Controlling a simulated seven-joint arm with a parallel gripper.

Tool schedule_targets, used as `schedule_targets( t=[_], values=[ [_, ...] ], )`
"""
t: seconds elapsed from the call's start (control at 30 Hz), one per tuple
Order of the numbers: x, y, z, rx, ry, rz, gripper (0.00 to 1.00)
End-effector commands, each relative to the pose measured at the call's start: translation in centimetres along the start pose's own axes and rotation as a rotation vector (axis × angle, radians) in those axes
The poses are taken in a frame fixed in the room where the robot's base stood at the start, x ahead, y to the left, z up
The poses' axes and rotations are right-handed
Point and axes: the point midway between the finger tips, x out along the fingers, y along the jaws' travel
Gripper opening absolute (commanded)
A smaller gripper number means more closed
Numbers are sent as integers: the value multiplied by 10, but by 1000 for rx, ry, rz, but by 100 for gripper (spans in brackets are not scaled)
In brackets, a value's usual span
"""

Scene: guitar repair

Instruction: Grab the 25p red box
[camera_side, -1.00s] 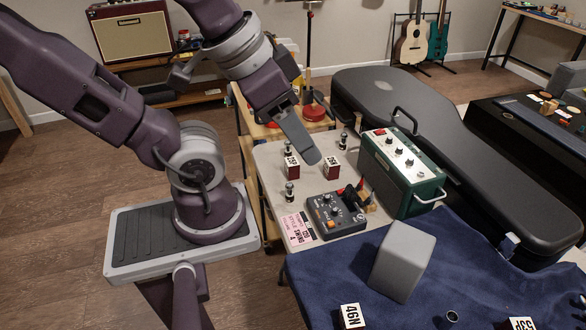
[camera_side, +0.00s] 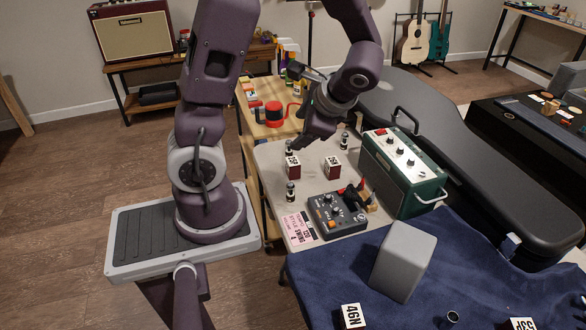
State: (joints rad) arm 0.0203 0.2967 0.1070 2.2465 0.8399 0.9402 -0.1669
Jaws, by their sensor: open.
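Two small dark red boxes with white labelled faces stand on the light grey table top (camera_side: 272,190): a left box (camera_side: 293,172) and a right box (camera_side: 332,172). Their labels are too small to read surely, so I cannot tell which is 25p. My gripper (camera_side: 300,148) is open and empty. In the picture it appears just above the left box, with a visible gap. How high it is over the table is hard to tell. The fingertips are dark and small in this view.
Small jars, one in front of the left box (camera_side: 290,191), stand around the boxes. A black pedal (camera_side: 337,214) and a green amplifier (camera_side: 402,178) are in front and right. A grey block (camera_side: 403,262) and labelled box 46N (camera_side: 351,316) sit on blue cloth.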

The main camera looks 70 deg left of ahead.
Motion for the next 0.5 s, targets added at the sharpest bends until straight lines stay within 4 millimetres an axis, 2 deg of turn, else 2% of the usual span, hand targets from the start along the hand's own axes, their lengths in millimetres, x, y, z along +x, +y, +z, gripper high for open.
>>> schedule_targets(
  t=[0.03,0.17,0.3,0.4,0.5],
  values=[
    [28,-7,-9,104,-83,-56,60],
    [101,-27,-37,409,-241,-225,60],
    [181,-27,-66,757,-331,-363,60],
    [224,-17,-79,947,-350,-418,60],
    [247,-9,-86,1048,-349,-442,60]
  ],
)
